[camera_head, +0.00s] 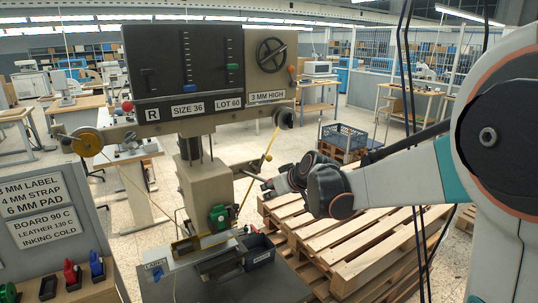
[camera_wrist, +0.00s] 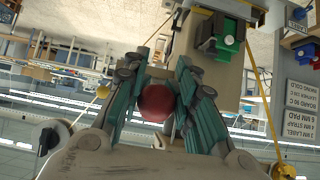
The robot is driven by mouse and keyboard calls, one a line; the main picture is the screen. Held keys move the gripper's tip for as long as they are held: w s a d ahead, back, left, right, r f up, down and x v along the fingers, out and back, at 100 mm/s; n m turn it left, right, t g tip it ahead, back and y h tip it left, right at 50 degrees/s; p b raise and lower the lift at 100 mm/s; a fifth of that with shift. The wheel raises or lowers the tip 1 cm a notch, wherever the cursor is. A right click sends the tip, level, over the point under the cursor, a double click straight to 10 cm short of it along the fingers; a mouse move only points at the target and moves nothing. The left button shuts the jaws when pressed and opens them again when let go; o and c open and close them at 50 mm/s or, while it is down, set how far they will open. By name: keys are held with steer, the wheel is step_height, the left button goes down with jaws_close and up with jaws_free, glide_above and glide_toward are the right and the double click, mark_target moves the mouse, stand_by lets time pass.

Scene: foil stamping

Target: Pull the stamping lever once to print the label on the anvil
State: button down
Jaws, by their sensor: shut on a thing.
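The stamping press (camera_head: 203,190) is a beige column under a dark head panel. A thin lever rod (camera_head: 251,177) reaches out from the column's right side to my gripper (camera_head: 272,186). In the wrist view, my gripper (camera_wrist: 162,68) has its teal fingers closed around a red ball knob (camera_wrist: 157,103). The knob is hidden in the head view. The press's low work area (camera_head: 200,243), with a brass-coloured block, is below the head at the column's foot; I cannot make out a label on it. A green part (camera_head: 218,217) sits on the lower column.
Wooden pallets (camera_head: 350,235) with a grey crate (camera_head: 344,137) lie right of the press. A dark bin (camera_head: 258,250) stands beside its base. A sign board (camera_head: 40,210) and coloured stamps (camera_head: 96,265) are at left. A yellow-tipped rod (camera_head: 257,170) stands close to my gripper.

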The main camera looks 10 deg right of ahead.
steer(key=shift+w+a+r+p, duration=0.15)
steer(key=shift+r+p, duration=0.3)
steer(key=shift+r, duration=0.45)
steer(key=shift+w+d+r+p, duration=0.1)
steer(key=shift+w+r+p, duration=0.15)
steer(key=shift+r+p, duration=0.45)
steer(key=shift+w+a+r+p, duration=0.1)
steer(key=shift+w+r+p, duration=0.15)
steer(key=shift+r, duration=0.85)
steer(key=shift+w+a+r+p, duration=0.15)
steer(key=shift+w+r+p, duration=0.3)
steer(key=shift+r, duration=0.4)
steer(key=shift+w+a+r+p, duration=0.1)
steer(key=shift+w+r+p, duration=0.35)
steer(key=shift+r, duration=0.4)
steer(key=shift+w+a+r+p, duration=0.15)
steer(key=shift+w+r+p, duration=0.3)
steer(key=shift+r, duration=0.4)
steer(key=c, duration=1.1)
jaws_free()
steer(key=shift+s, duration=0.1)
steer(key=v, duration=1.2)
steer(key=shift+s+f, duration=0.1)
steer(key=shift+s, duration=0.05)
